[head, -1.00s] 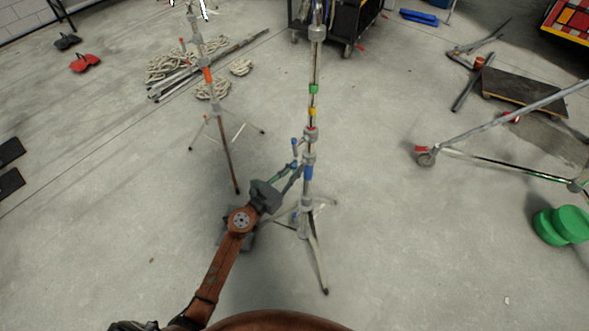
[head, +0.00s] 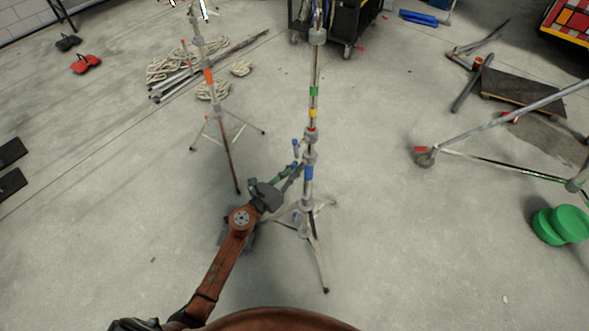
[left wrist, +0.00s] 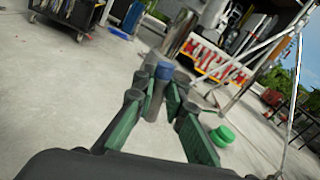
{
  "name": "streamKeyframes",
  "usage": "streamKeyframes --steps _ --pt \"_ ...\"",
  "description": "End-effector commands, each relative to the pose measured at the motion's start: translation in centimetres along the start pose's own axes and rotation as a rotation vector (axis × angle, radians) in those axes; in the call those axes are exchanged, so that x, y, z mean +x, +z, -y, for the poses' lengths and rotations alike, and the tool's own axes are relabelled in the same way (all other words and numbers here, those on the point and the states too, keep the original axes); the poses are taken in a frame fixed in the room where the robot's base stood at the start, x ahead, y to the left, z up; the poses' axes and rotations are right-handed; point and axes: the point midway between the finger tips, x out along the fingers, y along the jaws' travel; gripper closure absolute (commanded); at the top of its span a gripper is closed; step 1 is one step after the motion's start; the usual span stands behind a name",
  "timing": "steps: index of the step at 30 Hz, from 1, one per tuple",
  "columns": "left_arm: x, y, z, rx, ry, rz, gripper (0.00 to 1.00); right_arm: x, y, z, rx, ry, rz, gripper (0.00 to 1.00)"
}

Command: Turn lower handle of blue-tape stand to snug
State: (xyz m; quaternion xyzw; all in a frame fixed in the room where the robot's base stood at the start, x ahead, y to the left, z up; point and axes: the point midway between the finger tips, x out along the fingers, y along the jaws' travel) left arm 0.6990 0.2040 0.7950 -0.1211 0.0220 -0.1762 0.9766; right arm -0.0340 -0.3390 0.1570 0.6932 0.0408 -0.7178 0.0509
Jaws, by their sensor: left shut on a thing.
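The blue-tape stand (head: 309,173) is a tall metal stand standing upright in the middle of the head view, with green, yellow, red and blue tape bands. My left gripper (head: 290,172) reaches in from the left at the height of the blue band. It is shut on the lower handle, whose blue tip (head: 295,145) shows just left of the pole. In the left wrist view the green fingers (left wrist: 158,100) close around the grey handle with its blue end (left wrist: 164,70). The exact contact is partly hidden by the fingers. My right gripper is not in view.
A second stand with orange tape (head: 208,76) stands behind to the left, near coiled rope (head: 170,68). A black cart (head: 335,30) is at the back. A metal frame (head: 500,160) and green discs (head: 561,225) are on the right. Floor in front is clear.

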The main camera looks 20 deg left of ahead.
Motion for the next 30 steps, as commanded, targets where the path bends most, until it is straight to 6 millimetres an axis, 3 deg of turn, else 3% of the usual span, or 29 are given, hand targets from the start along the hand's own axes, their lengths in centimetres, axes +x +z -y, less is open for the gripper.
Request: streamKeyframes --steps 4,30 --pt "0.0 0.2 -0.1 -0.138 0.001 -0.001 1.00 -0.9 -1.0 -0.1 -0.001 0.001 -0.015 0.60" --pt "0.0 -0.3 -0.9 -0.960 0.001 0.000 1.00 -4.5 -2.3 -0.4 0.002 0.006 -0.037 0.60"
